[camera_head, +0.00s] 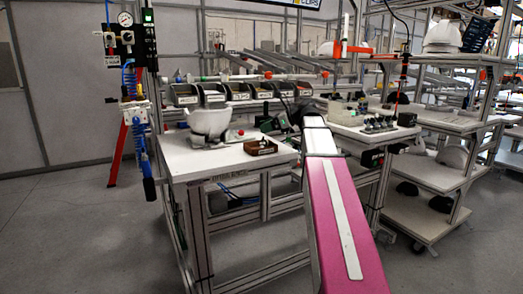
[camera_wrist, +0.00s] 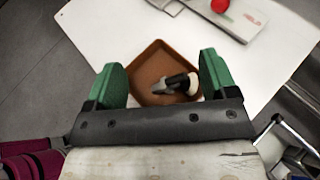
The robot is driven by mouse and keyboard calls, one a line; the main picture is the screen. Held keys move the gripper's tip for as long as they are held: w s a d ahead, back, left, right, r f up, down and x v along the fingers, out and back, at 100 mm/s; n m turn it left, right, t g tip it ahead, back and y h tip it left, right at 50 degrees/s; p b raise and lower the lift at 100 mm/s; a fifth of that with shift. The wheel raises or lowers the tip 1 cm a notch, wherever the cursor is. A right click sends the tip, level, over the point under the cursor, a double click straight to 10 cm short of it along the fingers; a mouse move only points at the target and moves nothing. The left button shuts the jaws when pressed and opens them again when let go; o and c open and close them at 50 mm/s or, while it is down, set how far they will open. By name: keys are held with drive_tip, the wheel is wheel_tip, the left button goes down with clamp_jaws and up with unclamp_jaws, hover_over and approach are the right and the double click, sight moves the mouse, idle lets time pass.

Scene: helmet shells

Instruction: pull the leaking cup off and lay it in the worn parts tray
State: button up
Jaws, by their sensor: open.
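The brown tray (camera_head: 262,151) stands on the white table near its front right corner. In the wrist view the tray (camera_wrist: 150,62) lies below my gripper (camera_wrist: 162,68). A small part with dark, grey and whitish sections, apparently the cup (camera_wrist: 177,84), shows inside the tray's outline and seems to lie in it. The green fingers stand wide apart on either side, with no visible grip on it. In the head view my gripper (camera_head: 271,125) is over the table just behind and above the tray, partly hidden by my arm.
A white rounded shell or fixture (camera_head: 208,122) stands on the table left of the tray. A red knob (camera_head: 240,132) sits behind the tray, on a grey plate (camera_wrist: 243,20) in the wrist view. Several labelled bins (camera_head: 237,91) line the back. The table's front left is bare.

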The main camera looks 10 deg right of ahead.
drive_tip(key=v, duration=0.9)
drive_tip(key=shift+d, duration=0.15)
drive_tip(key=shift+s+d, duration=0.1)
